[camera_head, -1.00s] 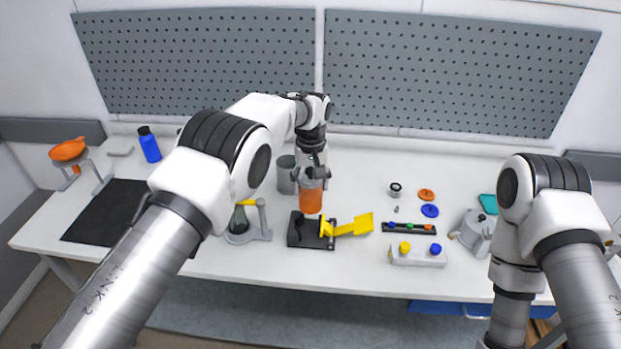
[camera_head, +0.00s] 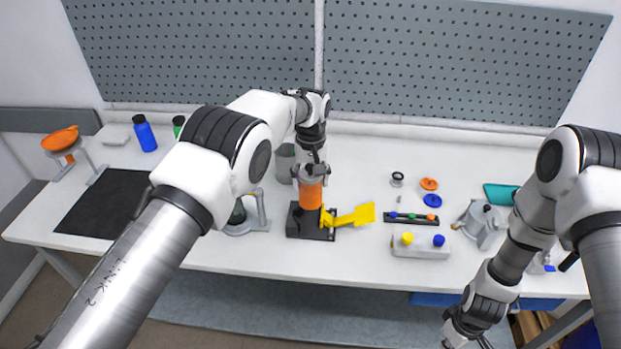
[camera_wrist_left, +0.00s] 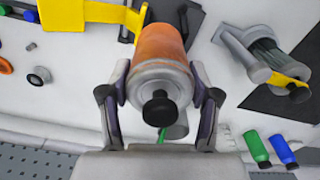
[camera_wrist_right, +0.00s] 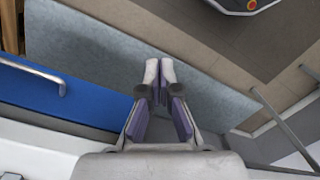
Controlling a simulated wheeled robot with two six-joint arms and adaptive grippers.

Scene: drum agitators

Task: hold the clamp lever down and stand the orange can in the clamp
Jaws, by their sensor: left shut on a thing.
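The orange can (camera_head: 311,193) is upright with its grey top and black knob toward my left gripper (camera_head: 311,172), whose fingers are shut around its upper part. It also shows in the left wrist view (camera_wrist_left: 160,50). The can is over the black clamp (camera_head: 300,222); whether its bottom touches the clamp is hidden. The yellow clamp lever (camera_head: 350,217) sticks out to the right and angles up, with nothing on it. My right gripper (camera_head: 462,330) is away from the clamp, low in front of the table. Its empty fingers are together in the right wrist view (camera_wrist_right: 160,72).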

